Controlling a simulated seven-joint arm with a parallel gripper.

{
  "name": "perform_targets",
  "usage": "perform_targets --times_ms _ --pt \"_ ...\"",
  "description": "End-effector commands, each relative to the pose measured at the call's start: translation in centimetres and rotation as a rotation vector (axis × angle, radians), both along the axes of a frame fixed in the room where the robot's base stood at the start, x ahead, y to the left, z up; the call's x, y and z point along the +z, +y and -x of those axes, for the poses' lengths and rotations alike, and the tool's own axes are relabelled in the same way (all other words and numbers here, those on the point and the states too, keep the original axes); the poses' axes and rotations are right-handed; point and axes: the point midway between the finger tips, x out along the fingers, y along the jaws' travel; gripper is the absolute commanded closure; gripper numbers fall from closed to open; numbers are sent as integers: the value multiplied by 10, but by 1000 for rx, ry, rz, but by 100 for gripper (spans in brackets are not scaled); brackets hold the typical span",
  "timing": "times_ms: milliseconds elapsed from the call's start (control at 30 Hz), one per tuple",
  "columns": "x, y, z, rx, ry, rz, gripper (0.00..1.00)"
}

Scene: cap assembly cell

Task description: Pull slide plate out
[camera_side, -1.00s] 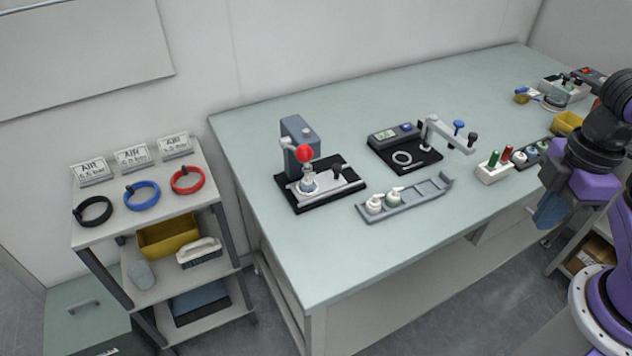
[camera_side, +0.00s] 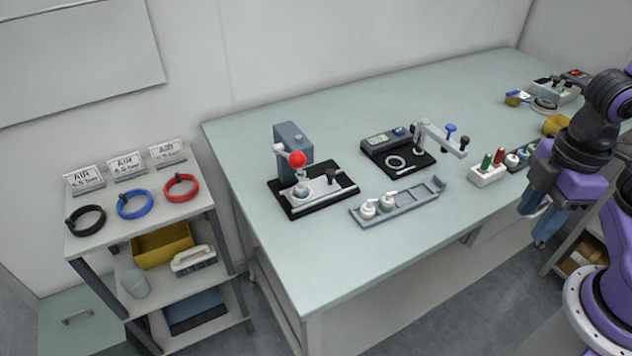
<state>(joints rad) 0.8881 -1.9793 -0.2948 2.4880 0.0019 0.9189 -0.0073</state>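The press (camera_side: 292,143), a grey block with a red ball, stands on a black base (camera_side: 297,211) at the left of the table. The pale slide plate (camera_side: 318,189) lies on that base, below the press head, with a black knob (camera_side: 334,175) near its right end. A small pale part (camera_side: 301,188) sits under the head; its details are too small to tell. My gripper (camera_side: 541,222) hangs at the right, beyond the table's front edge and far from the slide plate. Its two blue fingers look apart, with nothing seen between them.
A white block (camera_side: 489,174) with green and red pieces stands nearer my gripper. The front table surface is clear.

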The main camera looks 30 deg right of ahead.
Motion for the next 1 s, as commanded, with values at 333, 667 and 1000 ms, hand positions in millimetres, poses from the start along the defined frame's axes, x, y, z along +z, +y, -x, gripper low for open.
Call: perform_targets --times_ms 333,667,1000 --pt "29 66 -89 2 0 9 50" --pt "46 121 -204 12 3 18 50" --pt "46 144 -318 20 10 26 50"
